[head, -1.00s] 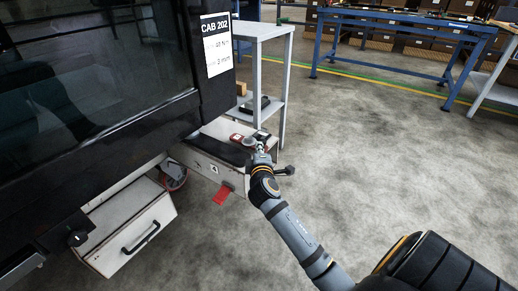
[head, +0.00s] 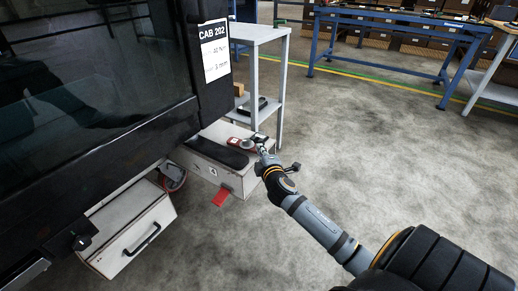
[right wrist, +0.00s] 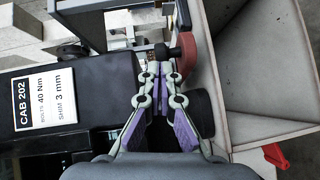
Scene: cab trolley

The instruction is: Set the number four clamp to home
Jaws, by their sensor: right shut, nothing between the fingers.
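A low pale box (head: 208,164) with a small plate (head: 213,171) that seems to read 4 stands beside the dark cab. On its top is a small red part (head: 238,142) with dark and metal pieces, which I take for the clamp; its setting is too small to read. My right gripper (head: 261,150) is at the far right end of the box top, close to these pieces. In the right wrist view its fingers (right wrist: 158,72) are together and empty, just short of a dark knob beside a red rounded part (right wrist: 187,52). I cannot tell whether they touch. My left gripper is not seen.
The cab (head: 100,110) with its CAB 202 label (head: 214,50) overhangs the box on the left. A grey shelf stand (head: 258,34) is behind. Floor on the right is clear.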

